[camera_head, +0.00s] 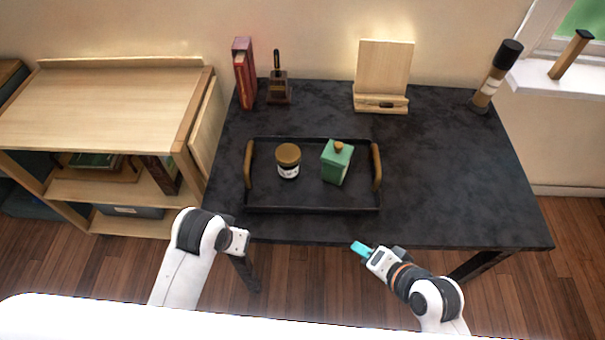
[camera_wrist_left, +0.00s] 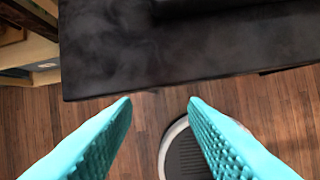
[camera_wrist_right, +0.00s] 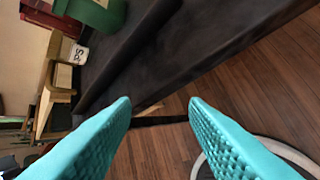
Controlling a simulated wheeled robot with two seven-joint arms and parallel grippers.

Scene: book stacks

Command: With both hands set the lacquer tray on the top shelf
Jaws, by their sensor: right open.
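The black lacquer tray (camera_head: 310,209) lies flat on the dark table, with a wooden handle at its left end (camera_head: 249,165) and another at its right end (camera_head: 377,167). A brown-lidded jar (camera_head: 288,161) and a green box-shaped canister (camera_head: 336,162) stand in it. The top shelf (camera_head: 110,100) is the bare wooden top of the bookcase at left. My right gripper (camera_head: 361,248) is open and empty off the table's front edge; its teal fingers (camera_wrist_right: 160,105) are apart. My left gripper (camera_wrist_left: 160,105) is open and empty before the table's front edge; its fingers are hidden in the head view.
On the table (camera_head: 440,190) stand red books (camera_head: 244,75), a stamp-like object (camera_head: 279,85), a wooden stand (camera_head: 384,75) and a dark-capped cylinder (camera_head: 497,77) along the back. The bookcase's lower shelves hold books and a grey bin (camera_head: 130,211). The table right of the tray is clear.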

